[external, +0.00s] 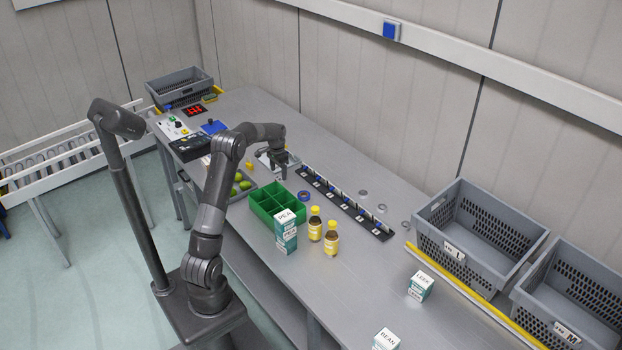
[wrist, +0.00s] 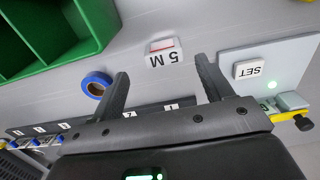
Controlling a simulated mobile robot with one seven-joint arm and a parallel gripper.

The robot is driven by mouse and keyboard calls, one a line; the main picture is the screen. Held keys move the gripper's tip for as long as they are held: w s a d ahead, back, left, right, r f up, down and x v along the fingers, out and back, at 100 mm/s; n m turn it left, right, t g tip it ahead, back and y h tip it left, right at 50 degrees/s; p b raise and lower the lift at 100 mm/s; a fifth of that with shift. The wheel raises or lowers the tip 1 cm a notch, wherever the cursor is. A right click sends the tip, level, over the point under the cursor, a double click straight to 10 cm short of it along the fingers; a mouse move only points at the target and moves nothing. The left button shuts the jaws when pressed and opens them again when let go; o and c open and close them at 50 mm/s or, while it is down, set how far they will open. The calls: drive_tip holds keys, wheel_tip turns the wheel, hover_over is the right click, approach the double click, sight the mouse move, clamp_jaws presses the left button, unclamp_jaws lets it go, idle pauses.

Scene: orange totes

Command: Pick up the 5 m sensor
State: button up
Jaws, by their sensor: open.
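My gripper (external: 283,172) is open and empty. It points down over the bench near the light grey plate, behind the green divided box. In the wrist view the fingertips (wrist: 161,66) are spread apart, and a white label or block reading 5 M (wrist: 164,54), with a red stripe, shows upside down just beyond and between them. I cannot tell whether it is the sensor itself or only a marking. The light grey plate (wrist: 250,62) at the right bears a white SET block (wrist: 249,70) and a green light. A small yellow-and-black part (wrist: 304,122) shows at its edge.
The green box (external: 277,203) stands close by, with a blue tape roll (external: 304,196) beside it. A black numbered rail (external: 345,203) runs along the bench. Grey crates (external: 478,235) are at the right.

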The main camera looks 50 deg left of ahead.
sight(278, 179)
drive_tip(key=f, duration=0.5)
drive_tip(key=shift+s+a+f, duration=0.1)
drive_tip(key=shift+a+f, duration=0.15)
drive_tip(key=shift+f, duration=0.05)
drive_tip(key=c, duration=1.1)
